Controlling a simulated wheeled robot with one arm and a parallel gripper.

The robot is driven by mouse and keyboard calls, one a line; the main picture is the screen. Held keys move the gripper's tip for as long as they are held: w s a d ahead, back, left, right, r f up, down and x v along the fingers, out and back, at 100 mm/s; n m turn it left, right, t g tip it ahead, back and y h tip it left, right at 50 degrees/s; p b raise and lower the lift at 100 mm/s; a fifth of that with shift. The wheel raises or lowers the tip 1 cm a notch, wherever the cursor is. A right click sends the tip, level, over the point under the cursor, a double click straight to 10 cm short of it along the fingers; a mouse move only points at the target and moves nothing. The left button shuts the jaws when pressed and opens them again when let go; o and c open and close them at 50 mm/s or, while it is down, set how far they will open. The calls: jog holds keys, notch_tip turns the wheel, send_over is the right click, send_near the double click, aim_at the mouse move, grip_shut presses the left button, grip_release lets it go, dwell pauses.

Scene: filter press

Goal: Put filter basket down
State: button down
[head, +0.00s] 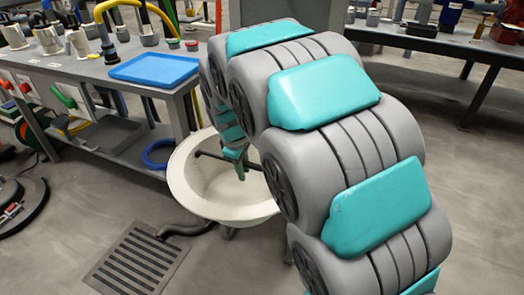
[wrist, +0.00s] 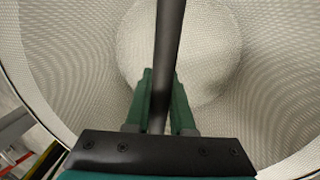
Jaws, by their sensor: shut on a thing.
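The filter basket (head: 186,190) is a wide, pale round basket in the middle of the head view, beside the bench. A dark bar (head: 211,156) spans its top. In the wrist view the mesh wall and round bottom of the basket (wrist: 255,75) fill most of the picture. My gripper (head: 240,165) reaches down over the basket. Its green fingers (wrist: 162,95) are shut on the dark bar (wrist: 169,40), one on each side. I cannot tell whether the basket is resting on something or held just above it.
A bench with a blue tray (head: 155,69) and several pipe fittings stands left of the basket. A blue ring (head: 160,153) lies on its lower shelf. A floor grate (head: 138,258) and a dark hose (head: 185,228) lie in front. Another bench (head: 450,45) stands at the back right.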

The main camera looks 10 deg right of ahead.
jog(key=w+d, duration=0.2)
jog(key=w, duration=0.1)
jog(key=w+d, duration=0.3)
jog(key=w, duration=0.1)
jog(key=w+d+p, duration=0.1)
jog(key=w+d, duration=0.2)
jog(key=w, duration=0.1)
jog(key=shift+f+p, duration=0.3)
jog(key=shift+f, duration=1.5)
jog(key=shift+f, duration=0.1)
jog(key=c, duration=0.8)
grip_release()
jog(key=shift+o, duration=0.2)
notch_tip(320, 180, up, 12)
jog(key=s+a, duration=0.1)
jog(key=s, duration=0.1)
jog(key=shift+a+b, duration=0.15)
jog(key=shift+b, duration=0.3)
